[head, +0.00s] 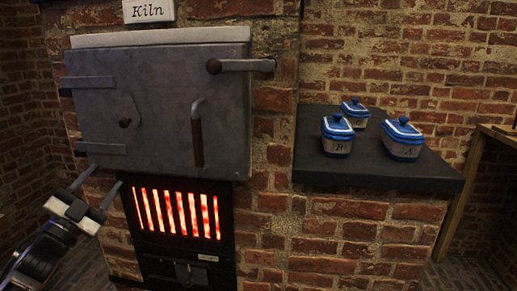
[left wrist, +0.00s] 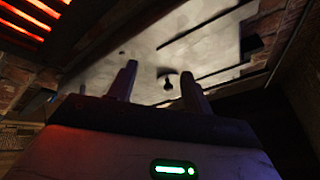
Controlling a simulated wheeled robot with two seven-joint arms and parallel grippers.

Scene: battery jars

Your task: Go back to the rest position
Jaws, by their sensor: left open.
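My left gripper (head: 98,183) is at the lower left in the head view, in front of the kiln's lower left part. Its two fingers are apart with nothing between them. In the left wrist view its fingers (left wrist: 157,85) point up towards the grey kiln door (left wrist: 225,45). In the head view the kiln door (head: 160,105) is shut, with a lever handle and latch. My right gripper does not show.
A grate with glowing bars (head: 178,213) is below the door. Three blue-lidded jars (head: 402,147) stand on a dark slab (head: 320,175) to the right. A wooden table edge (head: 490,135) is at the far right. A "Kiln" sign (head: 148,11) is on top.

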